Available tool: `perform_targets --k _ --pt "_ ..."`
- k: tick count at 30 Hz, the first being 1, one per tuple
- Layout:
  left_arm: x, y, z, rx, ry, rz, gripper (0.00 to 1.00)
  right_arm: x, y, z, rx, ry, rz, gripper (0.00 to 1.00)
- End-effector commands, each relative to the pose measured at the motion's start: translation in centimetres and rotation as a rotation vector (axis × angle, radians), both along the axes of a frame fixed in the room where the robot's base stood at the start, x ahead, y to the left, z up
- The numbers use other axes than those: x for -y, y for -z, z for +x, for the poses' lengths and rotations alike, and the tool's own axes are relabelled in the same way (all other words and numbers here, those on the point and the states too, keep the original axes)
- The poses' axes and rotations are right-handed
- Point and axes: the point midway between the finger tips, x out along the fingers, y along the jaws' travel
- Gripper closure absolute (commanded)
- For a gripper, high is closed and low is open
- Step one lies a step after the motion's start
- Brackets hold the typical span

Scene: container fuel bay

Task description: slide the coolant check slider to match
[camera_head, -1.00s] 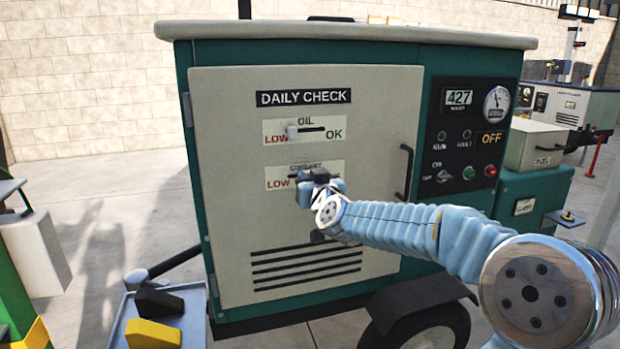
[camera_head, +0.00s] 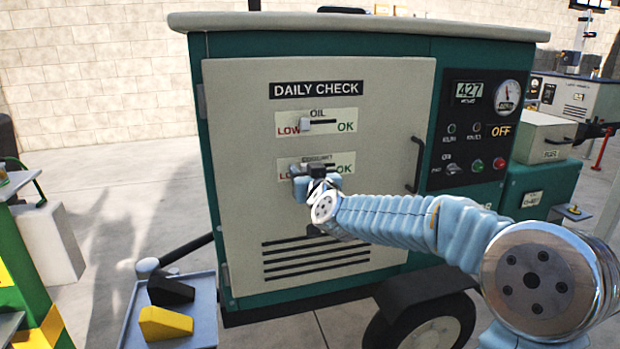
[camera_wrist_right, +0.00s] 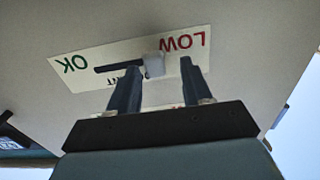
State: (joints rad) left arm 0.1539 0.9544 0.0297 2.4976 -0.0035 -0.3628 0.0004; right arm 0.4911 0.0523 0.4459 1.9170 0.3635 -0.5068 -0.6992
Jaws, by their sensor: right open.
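The coolant check slider is on a white label plate (camera_head: 342,163) below the oil one on the generator's beige door. In the right wrist view its pale knob (camera_wrist_right: 153,66) sits at the LOW end of a dark slot (camera_wrist_right: 118,66), with OK at the slot's other end. My right gripper (camera_head: 318,170) is at this plate and hides part of it in the head view. In the right wrist view, the right gripper (camera_wrist_right: 158,82) is open, with the knob between its two fingers, nearer the left one. Whether they touch is unclear. My left gripper is out of view.
The oil slider's knob (camera_head: 305,125) stands near LOW, just above my right gripper. A door handle (camera_head: 417,163) and control panel (camera_head: 478,130) are to the right. A tray (camera_head: 205,300) with black and yellow wedges stands lower left.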

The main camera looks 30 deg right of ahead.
Motion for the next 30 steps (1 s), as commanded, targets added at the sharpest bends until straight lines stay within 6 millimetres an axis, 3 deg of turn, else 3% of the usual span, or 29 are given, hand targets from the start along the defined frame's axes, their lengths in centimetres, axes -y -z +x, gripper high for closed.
perform_targets --k 5,12,18,30 --pt "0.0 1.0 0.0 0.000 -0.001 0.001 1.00 -0.7 0.2 -2.8 0.002 0.000 -0.004 0.51" --pt "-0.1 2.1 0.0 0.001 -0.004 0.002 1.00 -2.1 0.1 -8.6 0.002 0.000 -0.003 0.51" --pt "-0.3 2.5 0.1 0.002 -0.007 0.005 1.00 -3.0 0.1 -12.0 0.001 -0.002 -0.002 0.51" --pt "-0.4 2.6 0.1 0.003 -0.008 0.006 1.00 -3.2 0.1 -13.1 -0.001 -0.002 0.000 0.51"
